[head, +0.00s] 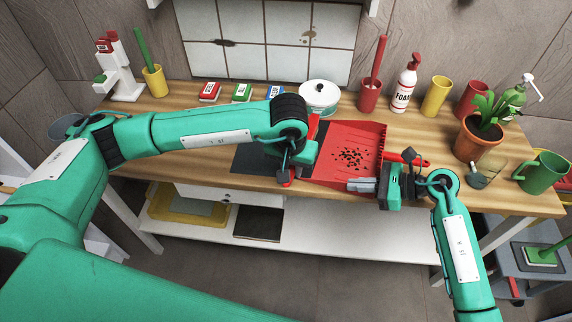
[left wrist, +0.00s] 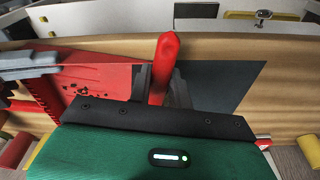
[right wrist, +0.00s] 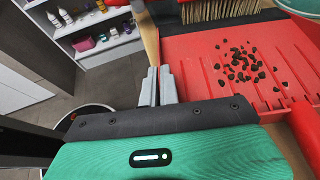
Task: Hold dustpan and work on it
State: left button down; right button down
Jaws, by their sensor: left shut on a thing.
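The red dustpan (head: 325,168) lies on the wooden table with dark crumbs (head: 350,158) scattered on it. Its red handle (head: 410,160) points right. My left gripper (head: 288,172) is at the pan's left edge, shut on the red handle of a brush (left wrist: 163,65). The brush's pale bristles (right wrist: 218,10) show in the right wrist view, by the pan's edge; its head is mostly hidden in the head view. My right gripper (head: 361,185) is at the pan's front edge, below the handle. Its fingers (right wrist: 158,85) look closed together with nothing between them.
A dark mat (head: 250,162) lies left of the pan.

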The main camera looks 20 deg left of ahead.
pick_arm(q)
jog(key=shift+d, duration=0.4)
jog(key=r, duration=0.1)
jog(key=a+r, duration=0.1)
jog(key=r, duration=0.1)
jog(key=a+r, duration=0.1)
jog(key=r, duration=0.1)
dwell(0.5)
pick_arm(e)
jog(key=c, duration=2.1)
grip_release()
jog(key=o, duration=0.5)
